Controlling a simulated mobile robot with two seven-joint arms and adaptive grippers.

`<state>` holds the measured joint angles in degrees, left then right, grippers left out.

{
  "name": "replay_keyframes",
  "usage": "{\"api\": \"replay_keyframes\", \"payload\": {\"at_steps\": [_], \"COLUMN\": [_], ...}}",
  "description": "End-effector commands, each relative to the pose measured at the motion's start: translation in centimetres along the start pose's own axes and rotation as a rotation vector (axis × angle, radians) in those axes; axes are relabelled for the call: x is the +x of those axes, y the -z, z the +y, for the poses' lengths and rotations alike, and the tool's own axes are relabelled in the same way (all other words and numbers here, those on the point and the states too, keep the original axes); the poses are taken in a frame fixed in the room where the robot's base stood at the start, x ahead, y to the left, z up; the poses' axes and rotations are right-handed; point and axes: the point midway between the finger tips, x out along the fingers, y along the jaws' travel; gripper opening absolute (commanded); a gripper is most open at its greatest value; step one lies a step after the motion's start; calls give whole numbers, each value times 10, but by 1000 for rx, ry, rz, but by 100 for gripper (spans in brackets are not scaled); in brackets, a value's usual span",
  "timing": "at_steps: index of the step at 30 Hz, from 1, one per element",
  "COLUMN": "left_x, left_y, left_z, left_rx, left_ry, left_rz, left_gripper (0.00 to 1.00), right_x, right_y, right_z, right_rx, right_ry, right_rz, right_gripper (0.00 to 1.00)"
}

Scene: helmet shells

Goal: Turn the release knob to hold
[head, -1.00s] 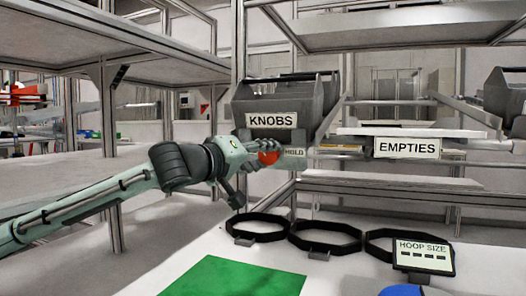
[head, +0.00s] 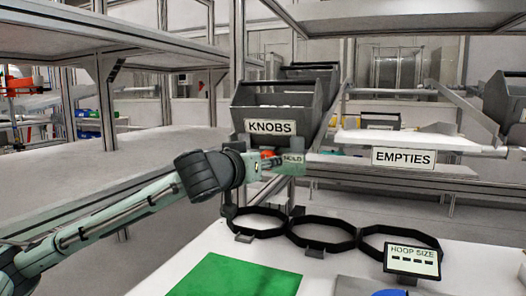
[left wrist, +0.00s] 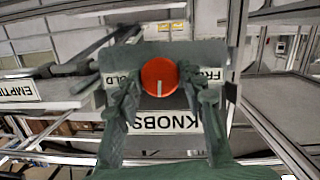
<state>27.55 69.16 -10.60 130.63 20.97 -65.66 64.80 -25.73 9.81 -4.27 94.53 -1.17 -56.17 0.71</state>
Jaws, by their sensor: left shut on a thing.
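The release knob (left wrist: 160,76) is a round red knob with a pale pointer line, centred in the left wrist view. The line points down in that picture, toward the upside-down KNOBS label (left wrist: 172,123). A HOLD label (left wrist: 131,83), partly covered, is left of the knob, and a FREE label (left wrist: 212,76), partly covered, is right of it. My left gripper (left wrist: 160,88) is shut on the knob, one finger at each side. In the head view, the left gripper (head: 272,163) covers most of the knob (head: 267,154), beside the HOLD label (head: 293,159). My right gripper is not in view.
A grey KNOBS bin (head: 270,98) stands above the knob, with an EMPTIES shelf (head: 403,157) to the right. Below are several black hoops (head: 320,247), a HOOP SIZE sign (head: 411,261) and a green mat (head: 235,278) on a white table.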

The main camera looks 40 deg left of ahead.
Motion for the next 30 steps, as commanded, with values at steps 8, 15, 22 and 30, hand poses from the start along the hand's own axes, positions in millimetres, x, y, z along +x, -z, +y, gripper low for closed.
{"api": "replay_keyframes", "payload": {"at_steps": [8,15,22,30], "left_x": [0,0,0,0], "left_y": [3,2,2,2], "left_z": [2,3,4,4], "left_rx": [243,441,585,678], "left_ry": [91,166,220,255], "left_rz": [8,9,8,9], "left_gripper": [10,10,10,10], "right_x": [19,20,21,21], "right_y": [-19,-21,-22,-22], "right_z": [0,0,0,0], "right_rx": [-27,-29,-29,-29], "right_ry": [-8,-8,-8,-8], "right_rz": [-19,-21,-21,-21], "right_gripper": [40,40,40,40]}}
